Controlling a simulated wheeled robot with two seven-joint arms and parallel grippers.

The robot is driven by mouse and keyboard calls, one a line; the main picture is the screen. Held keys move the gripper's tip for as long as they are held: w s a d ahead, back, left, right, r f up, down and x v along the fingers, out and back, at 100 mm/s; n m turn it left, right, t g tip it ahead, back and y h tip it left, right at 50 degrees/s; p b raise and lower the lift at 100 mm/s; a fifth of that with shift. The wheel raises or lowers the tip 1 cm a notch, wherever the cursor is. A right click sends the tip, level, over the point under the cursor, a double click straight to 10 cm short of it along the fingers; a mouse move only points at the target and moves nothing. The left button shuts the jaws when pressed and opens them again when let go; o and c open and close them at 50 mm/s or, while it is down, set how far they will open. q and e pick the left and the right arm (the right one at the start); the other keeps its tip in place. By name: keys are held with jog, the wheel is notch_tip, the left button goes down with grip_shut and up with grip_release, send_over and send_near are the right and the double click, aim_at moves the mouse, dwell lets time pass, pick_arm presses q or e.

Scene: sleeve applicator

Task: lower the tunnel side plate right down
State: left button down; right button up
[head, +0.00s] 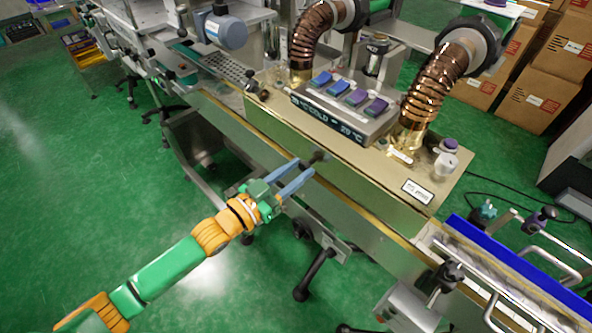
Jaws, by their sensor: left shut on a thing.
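The tunnel side plate (365,198) is the long metal panel along the near side of the brass-coloured shrink tunnel. A small dark knob (320,157) sits at the middle of its upper part. My left gripper (308,167) reaches in from the left, with its blue-grey fingers shut on this knob. The fingertips partly cover the knob and a bit of the plate. The plate's lower edge runs close along the conveyor rail (385,240); I cannot tell whether a gap is left there. My right gripper is not in view.
The tunnel's top carries a control box (345,108) with coloured switches and two ribbed copper ducts (435,85). Black clamp levers (318,270) stick out below the conveyor. Cartons (545,75) are stacked at the back right.

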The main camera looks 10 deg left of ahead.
pick_arm(q)
jog(key=shift+f, duration=0.2)
notch_tip(320, 180, down, 5)
jog(key=b, duration=0.4)
jog(key=shift+s+f, duration=0.1)
jog(key=shift+f, duration=0.1)
jog(key=c, duration=0.6)
grip_release()
jog(key=shift+o, duration=0.2)
jog(key=shift+r, duration=0.1)
jog(key=v, duration=0.7)
jog(key=shift+b, duration=0.3)
